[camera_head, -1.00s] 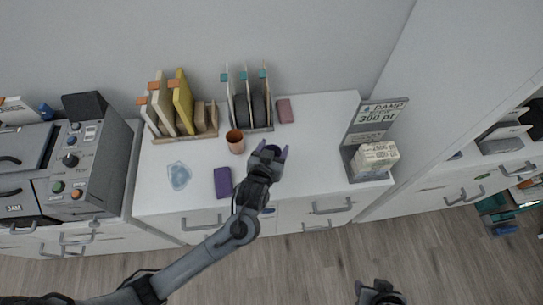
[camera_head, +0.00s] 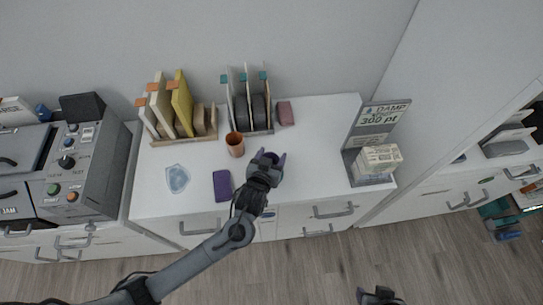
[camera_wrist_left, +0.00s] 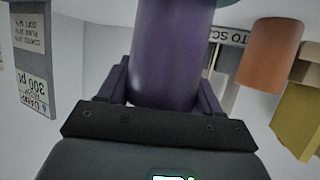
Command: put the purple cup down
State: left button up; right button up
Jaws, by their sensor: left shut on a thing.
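The purple cup (camera_wrist_left: 165,55) stands between the fingers of my left gripper in the left wrist view, its upper part cut off by the frame edge. My left gripper (camera_head: 270,159) is shut on the cup over the right-middle part of the white desk top (camera_head: 315,150). In the head view the cup is mostly hidden by the gripper. I cannot tell whether its base touches the desk. My right gripper (camera_head: 379,294) shows only partly at the bottom edge, over the floor, and its fingers are not clear.
An orange-brown cup (camera_head: 235,145) stands left of the held cup. A dark purple block (camera_head: 222,185) and a pale blue patch (camera_head: 177,179) lie further left. Two racks stand at the back. A stand with a pale stack (camera_head: 378,160) is at right. Desk space right of the gripper is clear.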

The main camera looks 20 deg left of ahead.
pick_arm(q)
jog(key=o, duration=1.2)
jog(key=shift+f, duration=0.1)
jog(key=shift+c, duration=0.2)
jog(key=shift+r, duration=0.2)
jog(key=shift+s+r, duration=0.1)
jog(key=shift+s, duration=0.2)
jog(key=a+p+v, duration=0.1)
jog(key=p+v, duration=0.2)
jog(key=v, duration=0.7)
jog(key=s+a+f+m+g, duration=0.1)
jog(key=s+a+g, duration=0.1)
jog(key=s, duration=0.4)
jog(key=s+a+m+g, duration=0.1)
jog(key=s+a+g, duration=0.1)
jog(key=s+g, duration=0.2)
jog(key=s+a+f+g+h, duration=0.1)
jog(key=s+a+g, duration=0.1)
jog(key=s+g, duration=0.2)
jog(key=s, duration=0.3)
jog(key=shift+s+f+m, duration=0.3)
jog(key=shift+f+m, duration=0.05)
jog(key=shift+m, duration=0.05)
